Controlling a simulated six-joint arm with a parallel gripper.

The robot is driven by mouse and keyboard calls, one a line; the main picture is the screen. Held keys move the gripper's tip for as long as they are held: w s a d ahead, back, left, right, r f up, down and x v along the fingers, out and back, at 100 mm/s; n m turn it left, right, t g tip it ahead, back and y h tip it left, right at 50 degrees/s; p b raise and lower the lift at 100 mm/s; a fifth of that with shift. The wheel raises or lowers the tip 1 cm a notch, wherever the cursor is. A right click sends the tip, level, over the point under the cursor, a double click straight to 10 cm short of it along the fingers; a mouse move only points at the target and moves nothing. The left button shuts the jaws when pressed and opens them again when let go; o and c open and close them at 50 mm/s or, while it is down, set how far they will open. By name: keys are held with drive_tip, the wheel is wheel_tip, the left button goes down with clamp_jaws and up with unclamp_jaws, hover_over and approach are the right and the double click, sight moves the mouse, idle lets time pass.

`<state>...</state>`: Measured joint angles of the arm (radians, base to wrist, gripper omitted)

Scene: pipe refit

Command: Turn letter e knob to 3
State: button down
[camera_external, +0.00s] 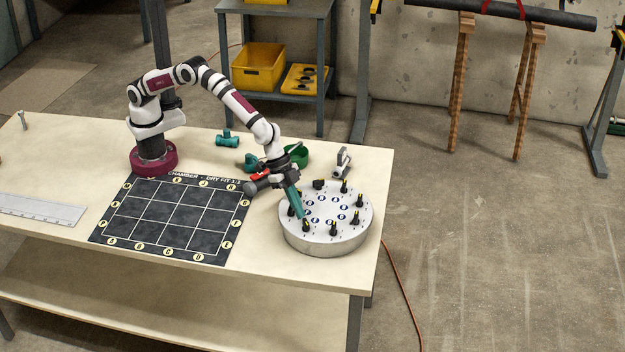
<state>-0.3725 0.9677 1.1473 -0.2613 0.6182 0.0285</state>
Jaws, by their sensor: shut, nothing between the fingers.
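A round silver panel (325,243) stands on the right part of the workbench. Several black knobs with yellow marks, among them a front-left knob (305,226) and a front knob (333,229), stand in a ring near its rim. Blue-and-white round labels (323,199) form an inner ring. The letters and numbers are too small to read, so I cannot tell which knob is e or where it points. My gripper (301,213), with long teal fingers, is shut and empty. It slants down over the panel's left side, near the left knobs, partly hiding one. I cannot tell whether it touches a knob.
A dark gridded mat (170,212) lies left of the panel. Behind the panel are a green ring-shaped part (297,154), a grey metal fitting (343,161) and a teal pipe fitting (227,139). A metal ruler (40,209) lies far left. Bare bench surrounds the panel's front.

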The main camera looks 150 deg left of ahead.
drive_tip(key=shift+s, duration=0.35)
wheel_tip(320, 180, up, 6)
idle(0.4)
drive_tip(key=f, duration=0.2)
drive_tip(key=d+f, duration=0.1)
drive_tip(key=f, duration=0.1)
drive_tip(key=d+f, duration=0.1)
drive_tip(key=f, duration=0.1)
drive_tip(key=shift+w+d, duration=0.15)
drive_tip(key=shift+w, duration=0.15)
